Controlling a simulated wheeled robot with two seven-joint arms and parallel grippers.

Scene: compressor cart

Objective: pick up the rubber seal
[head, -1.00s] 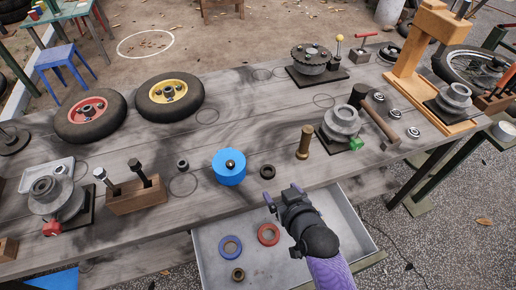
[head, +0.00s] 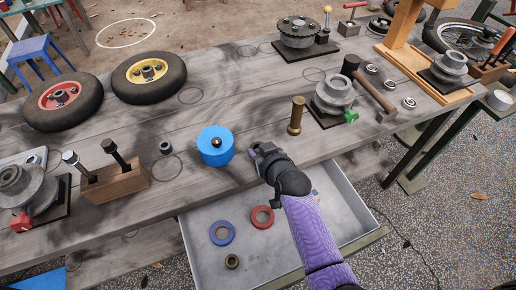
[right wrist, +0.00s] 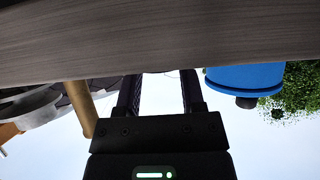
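The black rubber ring that stood right of the blue cylinder (head: 215,146) is hidden now behind my right gripper (head: 261,149). The right gripper reaches over the front edge of the bench, just right of the blue cylinder. In the right wrist view its two dark fingers (right wrist: 161,80) stand apart, tips close to the wooden bench top, with no ring clearly visible between them. A blue ring (head: 222,233), a red ring (head: 262,217) and a small brown ring (head: 232,261) lie in the drawer below. My left gripper is not in view.
A brass pin (head: 296,116) stands right of the gripper. A wooden block with bolts (head: 115,184) and a small dark nut-like part (head: 165,148) are to the left. The open grey drawer (head: 345,222) juts out under the bench (head: 215,96).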

